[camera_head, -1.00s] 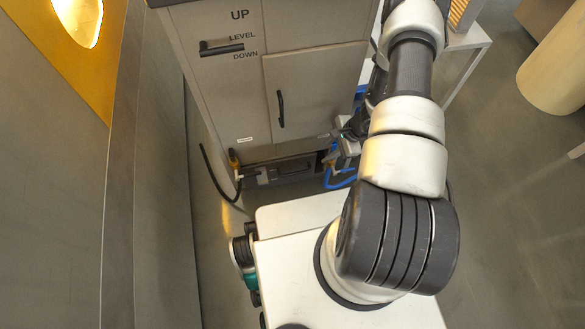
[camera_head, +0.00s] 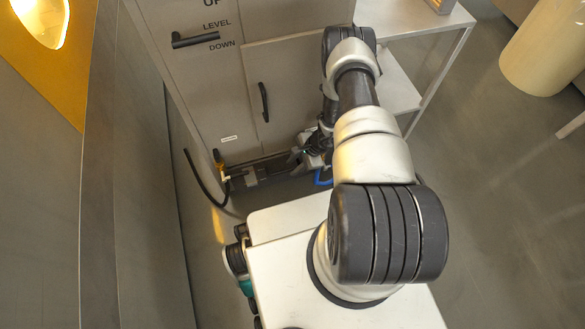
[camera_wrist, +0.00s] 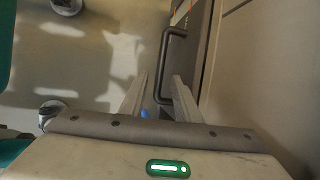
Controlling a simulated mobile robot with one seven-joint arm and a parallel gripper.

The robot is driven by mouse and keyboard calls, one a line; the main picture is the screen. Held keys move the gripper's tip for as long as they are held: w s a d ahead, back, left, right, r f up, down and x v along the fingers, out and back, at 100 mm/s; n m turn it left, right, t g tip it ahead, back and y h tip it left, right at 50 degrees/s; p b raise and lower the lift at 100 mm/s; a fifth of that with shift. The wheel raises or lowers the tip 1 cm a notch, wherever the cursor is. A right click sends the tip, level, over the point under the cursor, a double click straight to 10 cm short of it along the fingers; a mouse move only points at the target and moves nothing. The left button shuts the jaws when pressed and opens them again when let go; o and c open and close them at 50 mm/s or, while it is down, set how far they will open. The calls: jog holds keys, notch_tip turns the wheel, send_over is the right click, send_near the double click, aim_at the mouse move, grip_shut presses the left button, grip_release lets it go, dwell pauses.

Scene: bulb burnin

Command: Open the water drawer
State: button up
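The low drawer front (camera_head: 240,178) is at the bottom of the grey cabinet, partly hidden by my arm in the head view. Its dark bar handle (camera_wrist: 167,62) shows in the wrist view, standing out from a dark front panel (camera_wrist: 196,50). My gripper (camera_wrist: 159,85) is open in the wrist view. The near end of the handle appears between its two fingers; I cannot tell whether they touch it. In the head view my gripper (camera_head: 303,156) is low by the cabinet's front, right of the drawer's left end. The drawer looks shut.
Above the drawer are a cabinet door with a dark handle (camera_head: 264,102) and a lever (camera_head: 194,40) by the words LEVEL and DOWN. A black hose (camera_head: 205,185) hangs at the left. A blue hose (camera_head: 322,178) lies near my gripper. A white table (camera_head: 405,90) stands right.

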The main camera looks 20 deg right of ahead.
jog(key=shift+w+a+f, duration=0.1)
jog(key=shift+a+f, duration=0.15)
jog(key=shift+f, duration=0.4)
grip_shut()
